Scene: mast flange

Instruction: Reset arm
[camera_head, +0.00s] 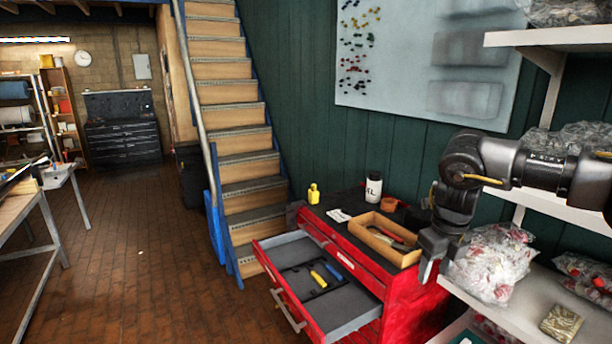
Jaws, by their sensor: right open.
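My right arm comes in from the right edge, bent at a black joint. My right gripper (433,270) hangs down from it, open, with nothing seen between its fingers. It shows in front of the right end of the red tool cabinet (410,310), beside the shelf. My left gripper is not in view.
The cabinet's top drawer (357,323) stands open, with yellow and blue handled tools inside. A wooden tray (398,257), a white bottle (373,187) and a yellow bottle (313,194) stand on top. White shelves (536,302) hold plastic bags at right. Floor at left is partly clear.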

